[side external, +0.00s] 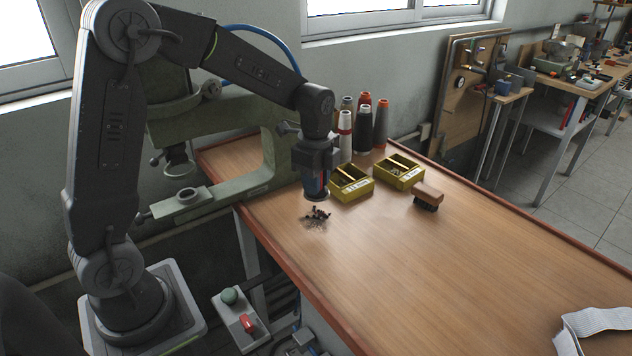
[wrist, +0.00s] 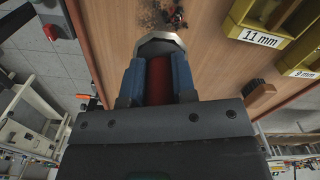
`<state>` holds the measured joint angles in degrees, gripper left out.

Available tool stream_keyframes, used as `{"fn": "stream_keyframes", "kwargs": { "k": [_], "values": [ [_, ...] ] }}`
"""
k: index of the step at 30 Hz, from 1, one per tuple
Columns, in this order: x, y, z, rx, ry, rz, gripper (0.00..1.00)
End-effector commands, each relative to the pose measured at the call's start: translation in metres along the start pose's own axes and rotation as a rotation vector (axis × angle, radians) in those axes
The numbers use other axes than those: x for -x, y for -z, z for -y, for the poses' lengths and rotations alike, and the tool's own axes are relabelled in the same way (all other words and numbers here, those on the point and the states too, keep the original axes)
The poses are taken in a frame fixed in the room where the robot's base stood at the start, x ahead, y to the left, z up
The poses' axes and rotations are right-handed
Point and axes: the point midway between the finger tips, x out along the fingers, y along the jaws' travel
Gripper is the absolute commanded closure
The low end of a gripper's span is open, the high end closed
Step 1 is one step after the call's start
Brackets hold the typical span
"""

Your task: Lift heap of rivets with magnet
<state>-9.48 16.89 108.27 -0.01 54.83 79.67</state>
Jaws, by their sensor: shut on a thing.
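My gripper (side external: 314,178) is shut on a magnet with a red body (wrist: 159,80) and a wide silver disc (wrist: 160,44) at its end. In the wrist view its blue fingers (wrist: 158,72) stand on both sides of the red body. In the side view the disc (side external: 317,197) faces down over the wooden bench. A small heap of dark rivets (side external: 318,213) lies on the bench just below the disc, with a narrow gap apparent. Fine dark bits surround it. The wrist view shows part of the heap (wrist: 178,18) beyond the disc; the disc may hide the rest.
Two yellow bins stand right of the magnet, the near one (side external: 354,193) close to it and the other (side external: 399,181) farther back. Several thread cones (side external: 364,128) stand behind. A green press (side external: 240,170) is at left.

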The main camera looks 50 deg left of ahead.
Motion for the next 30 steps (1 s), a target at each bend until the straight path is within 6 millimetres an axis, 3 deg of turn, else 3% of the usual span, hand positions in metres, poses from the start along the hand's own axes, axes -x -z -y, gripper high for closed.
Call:
{"fn": "stream_keyframes", "kwargs": {
  "k": [9,18,30],
  "values": [
    [-0.001,-0.001,0.002,0.001,0.001,0.0,1.0],
    [-0.015,-0.018,0.035,0.001,0.001,0.0,1.0],
    [-0.021,-0.018,0.034,0.0,0.0,0.0,1.0]
  ]
}}
